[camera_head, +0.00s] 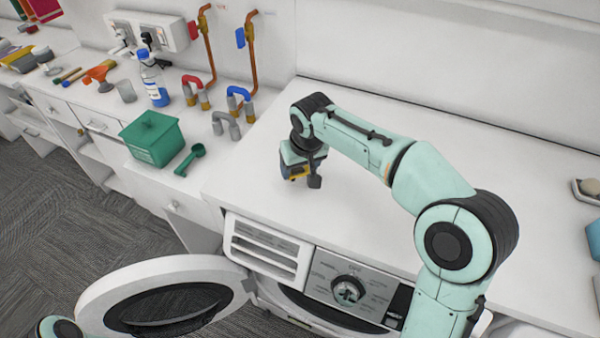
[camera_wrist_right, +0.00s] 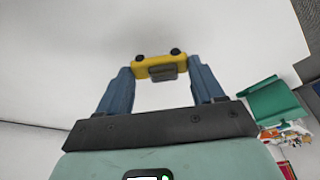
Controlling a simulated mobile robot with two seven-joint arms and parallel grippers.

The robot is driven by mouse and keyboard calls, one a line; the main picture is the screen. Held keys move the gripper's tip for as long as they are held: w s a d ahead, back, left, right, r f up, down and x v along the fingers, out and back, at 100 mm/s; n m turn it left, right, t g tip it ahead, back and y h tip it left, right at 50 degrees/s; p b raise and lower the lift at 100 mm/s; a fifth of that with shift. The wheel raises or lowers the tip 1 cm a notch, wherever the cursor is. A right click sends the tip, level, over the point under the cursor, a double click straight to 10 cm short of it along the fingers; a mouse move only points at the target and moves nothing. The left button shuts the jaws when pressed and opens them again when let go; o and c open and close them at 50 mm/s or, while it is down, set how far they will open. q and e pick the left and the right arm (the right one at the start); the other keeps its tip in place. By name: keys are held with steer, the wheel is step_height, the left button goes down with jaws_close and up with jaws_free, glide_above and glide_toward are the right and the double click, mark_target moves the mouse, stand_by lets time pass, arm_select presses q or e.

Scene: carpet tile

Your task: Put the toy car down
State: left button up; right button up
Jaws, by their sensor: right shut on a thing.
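The toy car is yellow with dark wheels and shows between the fingers in the right wrist view (camera_wrist_right: 160,67). In the head view only a small yellow part of the toy car (camera_head: 297,174) shows under the gripper. My right gripper (camera_head: 301,178) points down at the white countertop (camera_head: 262,195) above the washing machine, and it is shut on the car. I cannot tell whether the car touches the countertop. My left gripper is not in view.
A green box (camera_head: 153,140) and a green scoop (camera_head: 190,159) stand to the left, with a bottle (camera_head: 153,80) and pipe pieces behind. The washing machine door (camera_head: 165,275) hangs open below. The countertop around the gripper is clear.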

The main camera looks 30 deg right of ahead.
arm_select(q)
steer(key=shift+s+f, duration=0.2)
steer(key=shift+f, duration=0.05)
arm_select(e)
steer(key=shift+f, duration=1)
steer(key=shift+f, duration=0.15)
steer(key=o, duration=1)
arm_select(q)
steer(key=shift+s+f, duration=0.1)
arm_select(e)
steer(key=shift+r, duration=0.2)
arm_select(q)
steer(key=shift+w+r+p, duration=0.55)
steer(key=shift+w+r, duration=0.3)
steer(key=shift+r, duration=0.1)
arm_select(e)
steer(key=v, duration=1.2)
steer(key=shift+f, duration=0.1)
